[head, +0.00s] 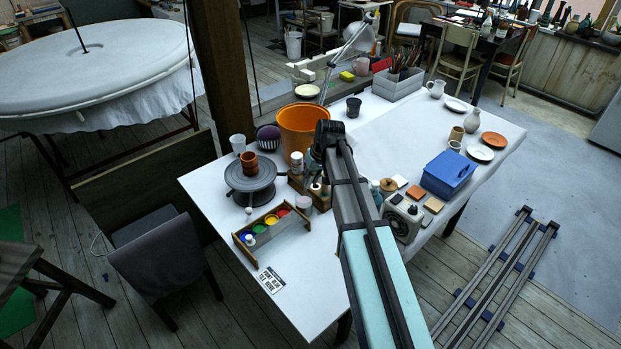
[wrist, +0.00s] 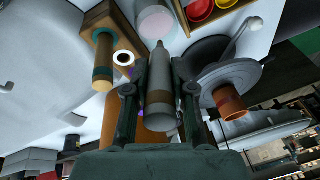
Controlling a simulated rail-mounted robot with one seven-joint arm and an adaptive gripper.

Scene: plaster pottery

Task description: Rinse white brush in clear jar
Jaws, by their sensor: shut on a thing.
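My gripper (wrist: 160,88) is shut on a pale, thick-bodied tool with a brown band, which looks like the white brush (wrist: 159,80). Its narrow tip points toward the top of the wrist view. A pale, cloudy-looking jar (wrist: 155,18) is just beyond that tip; I cannot tell the gap between them. In the head view the jar (head: 303,204) stands beside the wooden brush holder (head: 321,202). My gripper (head: 317,170) is above the holder there, and my arm hides part of this area and the held brush.
A tan-and-teal brush (wrist: 103,62) stands in the holder close to my gripper. A turntable (head: 250,178) with a terracotta cup (head: 249,163), a paint tray (head: 272,232) and an orange bucket (head: 297,124) surround the spot. The table's front left is fairly clear.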

